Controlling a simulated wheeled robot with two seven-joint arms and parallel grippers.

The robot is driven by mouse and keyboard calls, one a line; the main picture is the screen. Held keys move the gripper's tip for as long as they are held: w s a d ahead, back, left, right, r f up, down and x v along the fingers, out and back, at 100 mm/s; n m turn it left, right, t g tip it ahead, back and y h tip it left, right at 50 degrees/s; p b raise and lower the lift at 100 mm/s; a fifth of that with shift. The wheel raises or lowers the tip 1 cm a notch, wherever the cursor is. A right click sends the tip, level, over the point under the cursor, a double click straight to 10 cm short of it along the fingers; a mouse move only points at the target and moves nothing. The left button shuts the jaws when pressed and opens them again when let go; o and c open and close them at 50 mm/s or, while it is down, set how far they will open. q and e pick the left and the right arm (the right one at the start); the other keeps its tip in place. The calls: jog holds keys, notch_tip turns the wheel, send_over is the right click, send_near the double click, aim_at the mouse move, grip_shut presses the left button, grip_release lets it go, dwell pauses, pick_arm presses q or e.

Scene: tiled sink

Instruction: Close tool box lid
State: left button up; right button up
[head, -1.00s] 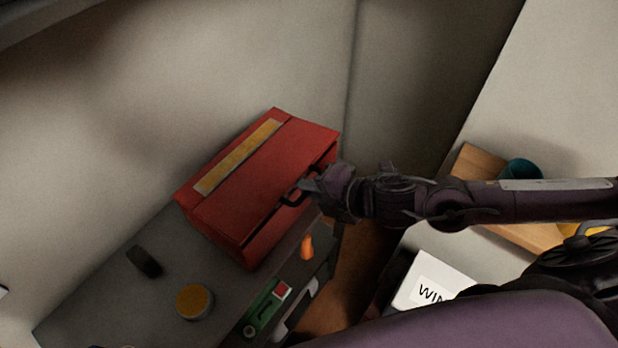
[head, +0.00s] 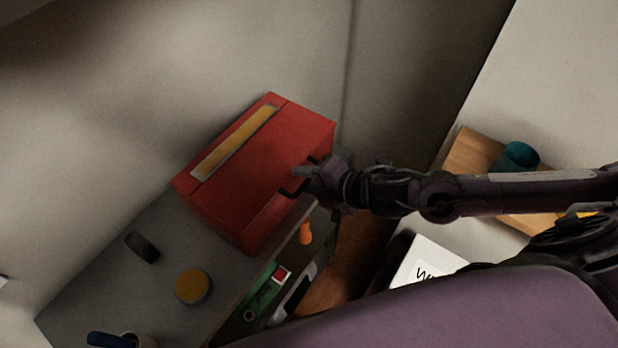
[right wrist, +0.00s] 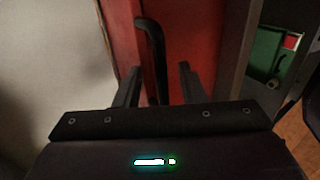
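The red tool box (head: 243,172) stands on a dark grey counter in the head view, with a yellow strip along its lid. The lid looks down over the box; I cannot tell whether it is fully closed. A black handle (head: 290,188) sticks out from the front edge. My right gripper (head: 304,174) is at this handle. In the right wrist view the two fingers (right wrist: 158,88) stand apart, with the black handle (right wrist: 152,50) between them and gaps to either side, in front of the red box (right wrist: 190,45). My left gripper is not in view.
The counter (head: 105,275) holds a black object (head: 142,246) and a round yellow-topped tin (head: 193,286). A green item (head: 264,292) and an orange item (head: 305,233) are below the box. At right are a wooden board (head: 470,155) and teal cup (head: 516,157).

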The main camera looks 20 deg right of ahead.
jog(key=p+v, duration=0.4)
jog(key=v, duration=0.5)
dwell(0.7)
dwell(0.4)
